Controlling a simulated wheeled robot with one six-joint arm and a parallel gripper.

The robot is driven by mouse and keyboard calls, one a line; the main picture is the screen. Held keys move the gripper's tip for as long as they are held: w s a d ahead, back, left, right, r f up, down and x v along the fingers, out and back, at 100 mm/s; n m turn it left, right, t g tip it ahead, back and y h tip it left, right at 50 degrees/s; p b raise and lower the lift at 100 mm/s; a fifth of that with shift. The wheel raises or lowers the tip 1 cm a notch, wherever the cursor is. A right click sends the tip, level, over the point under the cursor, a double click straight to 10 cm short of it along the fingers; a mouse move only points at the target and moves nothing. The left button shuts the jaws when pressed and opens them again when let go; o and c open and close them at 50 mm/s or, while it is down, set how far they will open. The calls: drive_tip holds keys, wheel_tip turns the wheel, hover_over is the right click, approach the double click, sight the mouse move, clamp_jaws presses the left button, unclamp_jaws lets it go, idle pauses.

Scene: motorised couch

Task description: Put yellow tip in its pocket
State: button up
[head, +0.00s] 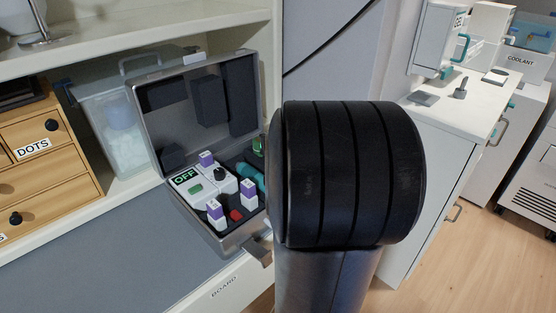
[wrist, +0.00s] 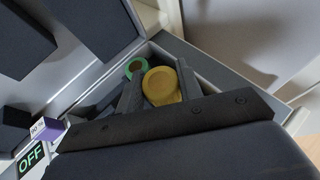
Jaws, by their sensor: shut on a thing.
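The yellow tip (wrist: 162,84) is a round yellow piece between the two dark fingers of my gripper (wrist: 160,88) in the wrist view. My gripper is shut on it, over the corner of the open grey case. The case (head: 150,118) also shows in the head view, left of my arm, with dark foam inside. A green ring (wrist: 136,65) lies just beyond the left finger. The pocket under the tip is hidden by the tip and fingers. In the head view my arm hides my gripper and the tip.
The case holds a white device (head: 205,191) reading OFF, several purple-and-white bottles (head: 248,193), a teal item (head: 250,175) and a red item (head: 235,215). Its raised lid (head: 195,95) stands behind. A clear bin (head: 118,115) and wooden drawers (head: 50,150) are at left.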

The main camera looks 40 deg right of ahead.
drive_tip(key=shift+f+b, duration=1.65)
drive_tip(key=shift+f, duration=0.3)
drive_tip(key=shift+f, duration=0.1)
drive_tip(key=shift+f, duration=0.15)
drive_tip(key=o, duration=1)
drive_tip(key=shift+c, duration=0.2)
drive_tip(key=shift+s+a+r, duration=0.1)
drive_tip(key=shift+s+r, duration=0.05)
drive_tip(key=shift+r, duration=0.3)
drive_tip(key=p+v, duration=0.5)
drive_tip(key=v, duration=0.5)
drive_tip(key=shift+s+r, duration=0.1)
drive_tip(key=shift+s+a+r, duration=0.1)
drive_tip(key=shift+s+a, duration=0.2)
drive_tip(key=shift+s, duration=0.25)
